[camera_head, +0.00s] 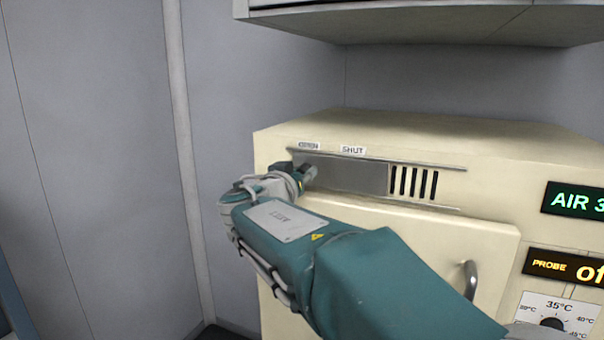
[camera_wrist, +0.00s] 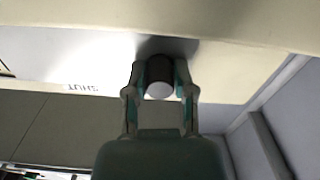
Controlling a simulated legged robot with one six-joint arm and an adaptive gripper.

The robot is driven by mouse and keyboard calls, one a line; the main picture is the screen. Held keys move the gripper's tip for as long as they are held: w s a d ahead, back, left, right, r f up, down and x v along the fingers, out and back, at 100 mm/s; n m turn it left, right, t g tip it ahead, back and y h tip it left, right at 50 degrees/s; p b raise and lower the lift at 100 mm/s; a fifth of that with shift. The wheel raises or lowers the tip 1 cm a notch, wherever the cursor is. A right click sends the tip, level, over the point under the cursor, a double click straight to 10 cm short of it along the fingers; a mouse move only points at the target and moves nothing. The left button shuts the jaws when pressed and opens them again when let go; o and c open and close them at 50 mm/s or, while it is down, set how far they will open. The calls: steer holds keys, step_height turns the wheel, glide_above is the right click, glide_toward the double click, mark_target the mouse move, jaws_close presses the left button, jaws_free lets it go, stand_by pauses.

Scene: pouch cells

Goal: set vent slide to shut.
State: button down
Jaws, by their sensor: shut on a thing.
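The vent slide (camera_head: 350,174) is a flat grey metal plate in a rail on the upper front of a cream cabinet. Dark vent slots (camera_head: 414,183) show uncovered to the right of the plate. A label at the left above the rail (camera_head: 308,146) is too small to read surely; the SHUT label (camera_head: 353,150) is right of it. My gripper (camera_head: 304,173) is at the plate's left end. In the wrist view, my gripper (camera_wrist: 160,77) is shut on the slide's round knob (camera_wrist: 159,91), one finger on each side. The SHUT label (camera_wrist: 81,88) appears upside down there.
Below the slide is a cabinet door with a metal handle (camera_head: 470,280). Displays (camera_head: 578,200) and a dial (camera_head: 552,323) are at the right. A grey overhead cabinet (camera_head: 430,22) hangs above. A grey wall is at the left.

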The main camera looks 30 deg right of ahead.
mark_target(352, 176)
steer(key=s+d, duration=0.3)
steer(key=s, duration=0.2)
steer(key=s+d, duration=0.2)
steer(key=shift+s+d, duration=0.2)
steer(key=shift+d, duration=0.15)
steer(key=shift+c, duration=2.2)
jaws_free()
steer(key=v, duration=1.2)
